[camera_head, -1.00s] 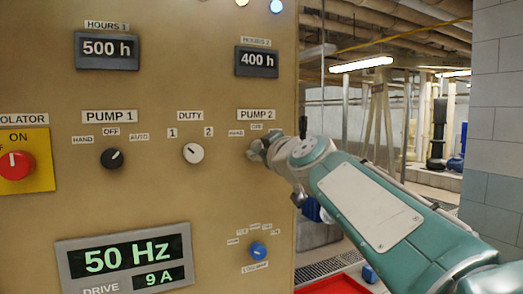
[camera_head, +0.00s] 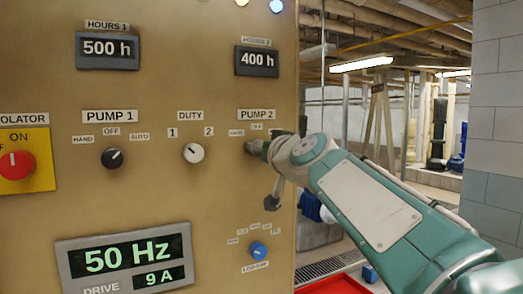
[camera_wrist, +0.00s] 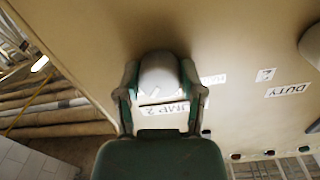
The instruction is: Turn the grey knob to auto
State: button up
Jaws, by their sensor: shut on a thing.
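The grey knob (camera_wrist: 158,72) sits under the PUMP 2 label (camera_head: 257,115) on the beige panel. In the wrist view it lies between the two fingers of my gripper (camera_wrist: 160,90), which is shut on it from both sides.
A black PUMP 1 knob (camera_head: 112,158) and a white DUTY knob (camera_head: 193,152) are to the left. A blue knob (camera_head: 258,249) is below my gripper. A red isolator knob (camera_head: 15,165) is at far left. The panel's edge is just right of my gripper.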

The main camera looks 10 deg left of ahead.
jog(key=shift+m, duration=0.6)
jog(key=o, duration=1.2)
jog(key=shift+w+a, duration=0.1)
jog(key=shift+c, duration=0.2)
jog(key=v, duration=1.2)
jog(key=shift+f, duration=0.15)
